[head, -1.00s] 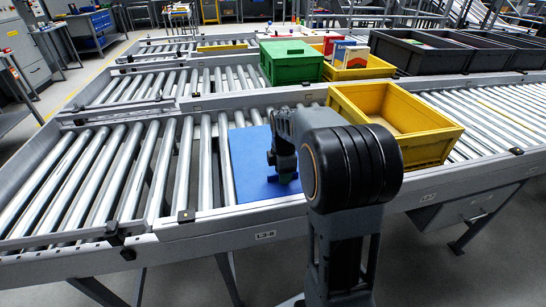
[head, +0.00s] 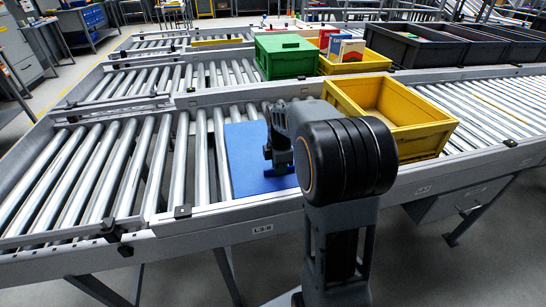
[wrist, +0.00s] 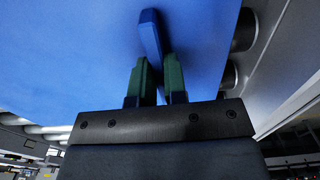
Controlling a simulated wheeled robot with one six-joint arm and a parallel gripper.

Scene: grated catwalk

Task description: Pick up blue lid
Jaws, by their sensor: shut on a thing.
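The blue lid (head: 243,165) is a flat blue panel over the rollers of the nearest conveyor, left of the empty yellow bin. In the wrist view the lid (wrist: 60,60) fills much of the upper left, with a raised blue handle (wrist: 151,35) standing out from it. My gripper (head: 279,165) is over the lid's right part. In the wrist view its two green-padded fingers (wrist: 157,66) are shut on the handle, one on each side. My arm hides part of the lid in the head view. I cannot tell whether the lid is clear of the rollers.
The empty yellow bin (head: 425,140) stands just right of my arm. Behind are a closed green crate (head: 289,58), a second yellow bin (head: 355,65) with boxes, and several dark bins (head: 420,48). The rollers (head: 90,170) left of the lid are bare.

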